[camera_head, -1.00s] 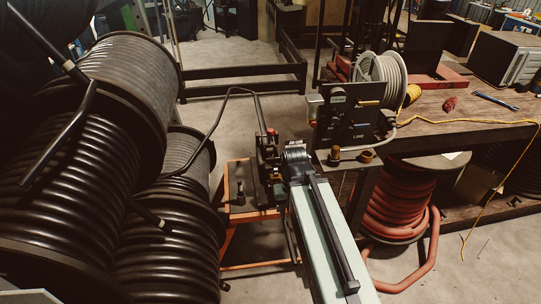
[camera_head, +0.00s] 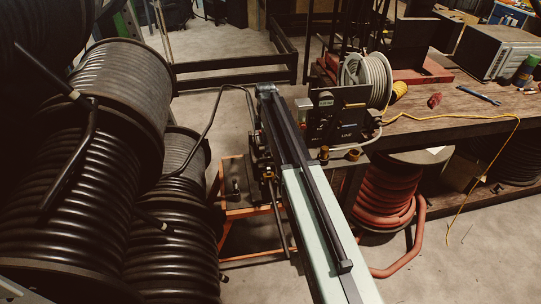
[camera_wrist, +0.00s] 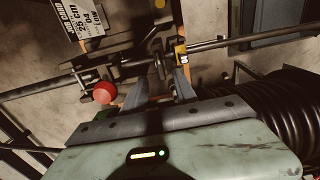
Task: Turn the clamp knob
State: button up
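A round red knob (camera_wrist: 105,92) shows in the wrist view, left of my gripper (camera_wrist: 160,88). I cannot tell whether it is the clamp knob. The two grey fingers stand apart with nothing between them, over a dark bar fitting with a yellow tag (camera_wrist: 181,56). In the head view the dark crimper (camera_head: 259,158) sits on an orange frame (camera_head: 226,212), partly hidden by my arm. My gripper's fingers cannot be made out in the head view.
Large black hose reels (camera_head: 75,200) fill the left. A workbench (camera_head: 450,112) with a pale cable reel (camera_head: 378,76) and a dark panel box (camera_head: 335,118) stands right of my arm. A red hose coil (camera_head: 385,195) lies under it. A printed plate (camera_wrist: 85,17) shows top left in the wrist view.

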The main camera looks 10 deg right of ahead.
aim_at(266, 158)
notch_tip(266, 158, down, 8)
jog(key=b, duration=0.6)
jog(key=shift+r+b, duration=0.25)
jog(key=shift+b, duration=0.15)
jog(key=shift+r, duration=0.15)
